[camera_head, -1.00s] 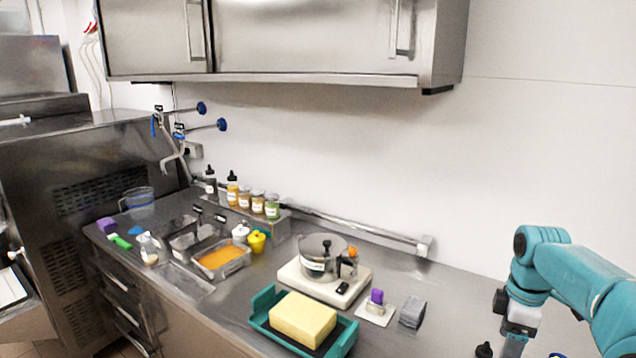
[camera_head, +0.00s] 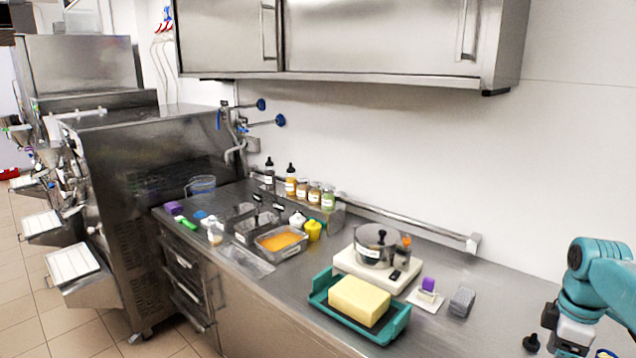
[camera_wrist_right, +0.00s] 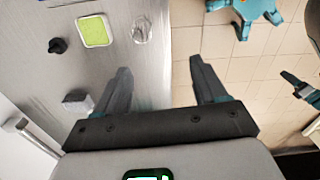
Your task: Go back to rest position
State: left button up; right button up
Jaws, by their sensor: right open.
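My right arm (camera_head: 605,275) comes in at the right edge of the head view, over the right end of the counter. In the right wrist view my right gripper (camera_wrist_right: 160,75) is open, with nothing between its fingers. It hangs over the counter's front edge, with the counter on the left and tiled floor on the right. A dark, teal-backed finger at the right edge of the right wrist view looks like part of my left gripper (camera_wrist_right: 297,86); its opening cannot be made out. My left arm is not in the head view.
The steel counter (camera_head: 455,325) bears a teal tray (camera_head: 393,328) with a yellow block (camera_head: 358,301), a white scale (camera_head: 350,262) with a pot (camera_head: 375,246), a grey sponge (camera_head: 461,301) and a black knob (camera_head: 531,342). Batch freezers (camera_head: 150,160) stand left; open floor (camera_head: 30,300) lies before them.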

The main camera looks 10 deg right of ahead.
jog(key=w+a+f+m+y+b, duration=0.1)
jog(key=a+f+b, duration=0.1)
jog(key=a+f, duration=0.65)
jog(key=w+a+f+m+y+b, duration=0.15)
jog(key=a+f, duration=0.45)
jog(key=f, duration=0.6)
jog(key=w+a+f+m+b, duration=0.1)
jog(key=a+f+m+b, duration=0.1)
jog(key=a+f, duration=0.7)
jog(key=s+a+f+m+y+b, duration=0.1)
jog(key=s+a+f+m+b, duration=0.3)
jog(key=s+a+f, duration=1.1)
jog(key=s+m, duration=0.2)
jog(key=s, duration=0.1)
jog(key=shift+a, duration=0.25)
jog(key=shift+y, duration=0.25)
